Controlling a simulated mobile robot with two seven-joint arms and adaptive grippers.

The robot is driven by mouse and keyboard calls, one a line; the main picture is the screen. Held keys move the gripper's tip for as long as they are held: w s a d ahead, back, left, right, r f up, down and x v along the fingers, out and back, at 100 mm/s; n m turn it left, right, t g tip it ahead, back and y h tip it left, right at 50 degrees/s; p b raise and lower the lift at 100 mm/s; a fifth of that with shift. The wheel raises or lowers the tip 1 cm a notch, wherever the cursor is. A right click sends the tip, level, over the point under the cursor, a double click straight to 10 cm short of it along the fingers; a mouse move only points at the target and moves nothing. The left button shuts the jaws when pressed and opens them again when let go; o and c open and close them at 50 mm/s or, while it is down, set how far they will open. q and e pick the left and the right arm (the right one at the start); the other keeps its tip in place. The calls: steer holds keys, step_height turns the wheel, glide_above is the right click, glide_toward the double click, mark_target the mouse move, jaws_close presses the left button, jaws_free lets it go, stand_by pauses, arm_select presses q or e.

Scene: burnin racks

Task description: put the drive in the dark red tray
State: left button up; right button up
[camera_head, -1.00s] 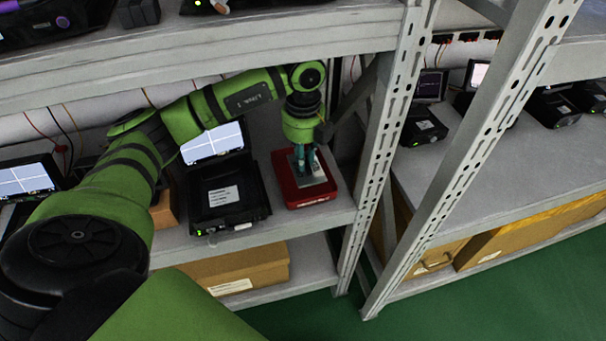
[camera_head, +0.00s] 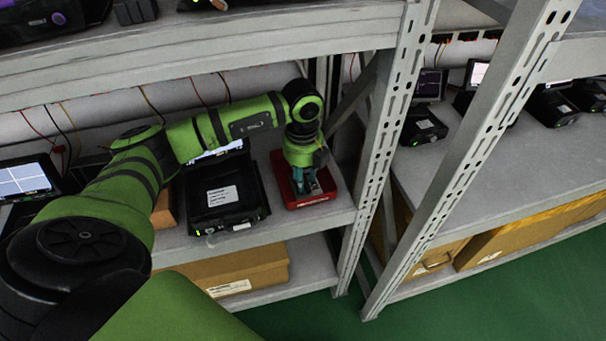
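The dark red tray (camera_head: 334,186) sits on the middle shelf at the right end, beside the upright post. My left gripper (camera_head: 304,188) points down inside the tray's outline. The drive (camera_head: 314,187), a small grey-silver piece, shows between and beside the teal fingers, low in the tray. The fingers appear closed on it, and they hide much of it. Whether the drive touches the tray floor is hard to see. My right gripper is not in view.
A black tester case (camera_head: 226,198) with a raised screen stands just left of the tray. A perforated post (camera_head: 385,150) rises close on the right. The upper shelf (camera_head: 230,45) is above my arm. A cardboard box (camera_head: 240,268) is below.

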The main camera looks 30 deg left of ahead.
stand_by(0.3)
arm_select(q)
step_height(320, 180, up, 12)
steer(key=shift+r+p, duration=0.2)
steer(key=shift+p, duration=0.2)
